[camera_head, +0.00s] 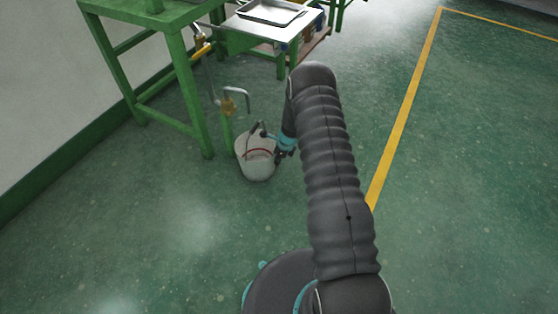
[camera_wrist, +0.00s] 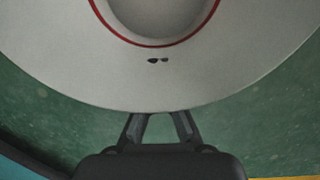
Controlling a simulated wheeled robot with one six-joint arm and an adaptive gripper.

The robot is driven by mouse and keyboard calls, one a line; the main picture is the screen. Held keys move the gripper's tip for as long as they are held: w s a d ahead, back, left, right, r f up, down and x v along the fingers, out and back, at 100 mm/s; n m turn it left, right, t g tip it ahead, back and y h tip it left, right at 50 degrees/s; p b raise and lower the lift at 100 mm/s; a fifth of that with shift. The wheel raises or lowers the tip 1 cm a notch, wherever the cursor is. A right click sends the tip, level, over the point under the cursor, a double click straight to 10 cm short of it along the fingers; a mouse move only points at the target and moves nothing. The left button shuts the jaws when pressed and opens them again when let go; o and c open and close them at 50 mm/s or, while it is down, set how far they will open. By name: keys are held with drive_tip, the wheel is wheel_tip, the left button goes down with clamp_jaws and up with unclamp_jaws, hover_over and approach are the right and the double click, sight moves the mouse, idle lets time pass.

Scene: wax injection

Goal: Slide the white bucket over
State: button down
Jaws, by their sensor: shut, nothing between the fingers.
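The white bucket (camera_head: 257,164) stands upright on the green floor in the head view, beside a green table's leg. A red line runs round its upper part. In the wrist view the bucket (camera_wrist: 215,75) fills the upper part, with its red line and a small dark mark on its side. My gripper (camera_head: 284,153) is at the bucket's right side in the head view, partly hidden by my arm. In the wrist view its fingers (camera_wrist: 160,116) are close together at the bucket's lower edge, with nothing between them. I cannot tell whether they touch the bucket.
A green table (camera_head: 172,22) stands at the back left along the wall. A metal-topped bench (camera_head: 262,30) with a tray (camera_head: 270,12) stands behind. The floor left and in front is clear; a yellow line (camera_head: 405,110) runs right.

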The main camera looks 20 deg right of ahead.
drive_tip(key=shift+d, duration=0.1)
drive_tip(key=s+d+r, duration=0.4)
drive_tip(key=r, duration=0.5)
drive_tip(key=shift+d+r+p, duration=0.3)
drive_tip(key=shift+d+r, duration=0.05)
drive_tip(key=shift+s, duration=0.1)
